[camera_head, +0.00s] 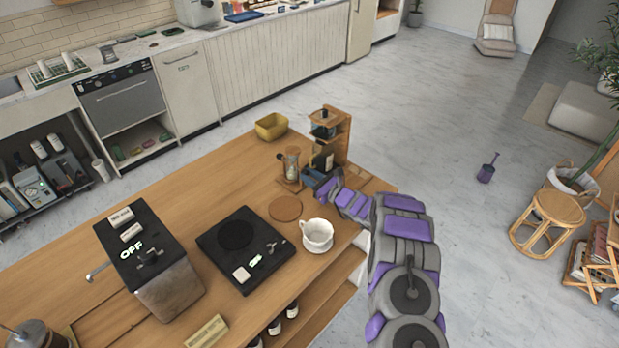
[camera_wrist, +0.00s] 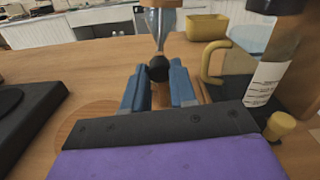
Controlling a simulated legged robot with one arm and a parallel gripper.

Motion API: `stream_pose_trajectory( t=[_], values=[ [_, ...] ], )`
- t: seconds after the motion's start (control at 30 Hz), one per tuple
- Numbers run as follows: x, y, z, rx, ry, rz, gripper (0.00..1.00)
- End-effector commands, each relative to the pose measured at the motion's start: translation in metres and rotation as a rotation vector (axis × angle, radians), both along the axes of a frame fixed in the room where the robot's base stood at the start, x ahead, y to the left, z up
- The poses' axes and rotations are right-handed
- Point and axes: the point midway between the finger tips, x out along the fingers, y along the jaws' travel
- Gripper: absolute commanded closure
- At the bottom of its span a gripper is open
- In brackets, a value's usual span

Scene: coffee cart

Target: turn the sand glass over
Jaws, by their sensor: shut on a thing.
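The sand glass (camera_head: 291,165) stands on the wooden counter, in a wooden frame with a clear glass. It also shows in the wrist view (camera_wrist: 160,25), with its wooden top cut off by the upper edge. A dark round part (camera_wrist: 158,69) sits below the narrow glass, in front of the fingertips. My gripper (camera_head: 310,180) is at the near right side of the sand glass. In the wrist view its blue fingers (camera_wrist: 158,88) stand a little apart, closed around the lower part of the sand glass. The exact contact is hidden.
A yellow bowl (camera_head: 271,126) is behind. The counter left of the sand glass is clear.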

Motion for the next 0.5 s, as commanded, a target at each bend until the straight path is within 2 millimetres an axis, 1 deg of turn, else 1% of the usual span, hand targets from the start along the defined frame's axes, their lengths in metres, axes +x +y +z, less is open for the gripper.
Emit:
stream_pose_trajectory(
  t=[0.03,0.5],
  values=[
    [-0.0010,0.0009,-0.0022,0.017,0.024,0.003,1.00],
    [-0.0003,0.0005,-0.0017,0.274,0.352,0.000,1.00]
  ],
)
